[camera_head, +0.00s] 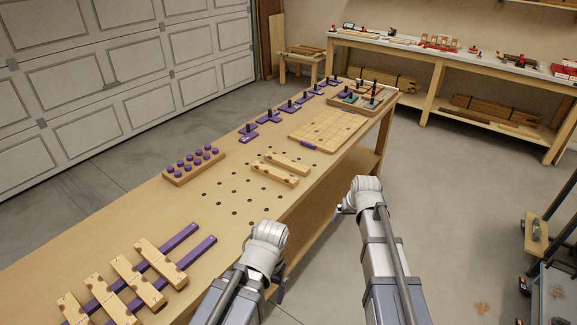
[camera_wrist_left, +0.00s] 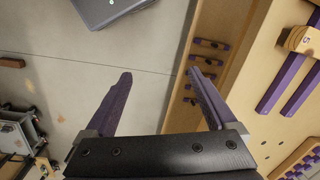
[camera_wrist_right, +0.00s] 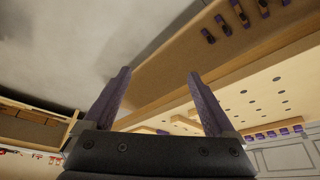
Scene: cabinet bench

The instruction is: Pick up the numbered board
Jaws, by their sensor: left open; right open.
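A flat, light wooden board (camera_head: 328,124) with a grid of faint marks and purple pieces at its edges lies on the bench's far half. It looks like the numbered board, but its marks are too small to read. My left gripper (camera_head: 280,283) is off the bench's near edge, far from that board; its two purple fingers are apart and empty in the left wrist view (camera_wrist_left: 158,76). My right gripper (camera_head: 346,206) is over the floor beside the bench, nearer the board but apart from it; its fingers are open and empty in the right wrist view (camera_wrist_right: 159,76).
The bench (camera_head: 130,222) also bears a block with purple pegs (camera_head: 193,164), two wooden bars (camera_head: 280,168), purple stands (camera_head: 270,117), a tray (camera_head: 362,98) and notched blocks on purple rails (camera_head: 140,283). A bare peg-hole area lies mid-bench. Open floor (camera_head: 450,210) lies to the right.

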